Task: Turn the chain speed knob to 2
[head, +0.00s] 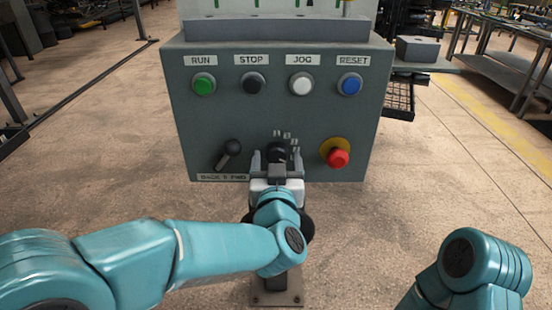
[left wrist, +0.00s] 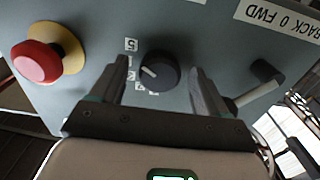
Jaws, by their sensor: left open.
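The chain speed knob (head: 277,150) is a black round knob low on the grey control panel, with small white number labels beside it. In the left wrist view the knob (left wrist: 160,71) shows a white pointer line on its left side, towards the labels. The label 5 (left wrist: 131,45) is readable there; the others are partly hidden by a finger. My left gripper (head: 277,160) is open in front of the knob. In the left wrist view the open gripper (left wrist: 161,84) has one finger on each side of the knob, with gaps. My right gripper is not in view.
A red stop button (head: 337,156) on a yellow ring sits right of the knob. A black lever (head: 229,153) sits left of it, above a BACK 0 FWD label. Green, black, white and blue buttons line the panel (head: 220,120) above. The floor beside the panel is clear.

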